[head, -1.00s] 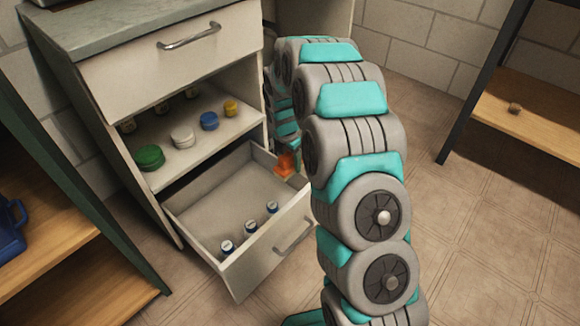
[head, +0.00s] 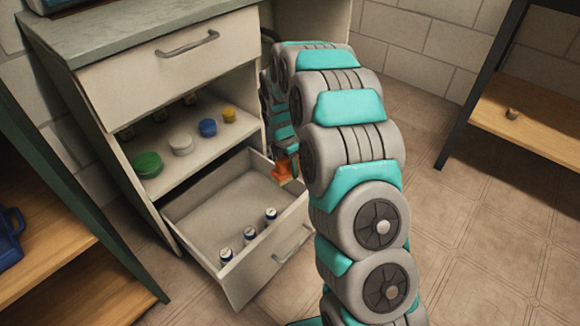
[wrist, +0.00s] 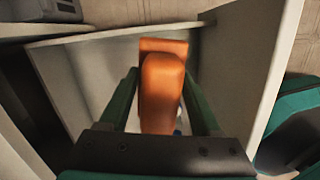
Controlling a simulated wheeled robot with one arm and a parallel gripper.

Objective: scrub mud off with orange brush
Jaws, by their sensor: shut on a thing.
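The orange brush (head: 282,170) is at the right inner side of the open lower drawer (head: 208,205), partly hidden by my arm. In the wrist view the orange brush (wrist: 160,90) stands between the two green fingers of my gripper (wrist: 160,100), its handle toward the camera and a wider orange block at its far end. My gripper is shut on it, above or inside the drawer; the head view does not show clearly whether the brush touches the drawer. I cannot make out any mud.
Several small bottles (head: 250,234) stand along the drawer's front. The shelf above holds green (head: 147,165), white (head: 181,144), blue (head: 208,127) and yellow (head: 229,115) lidded jars. A blue can (head: 10,238) sits at left.

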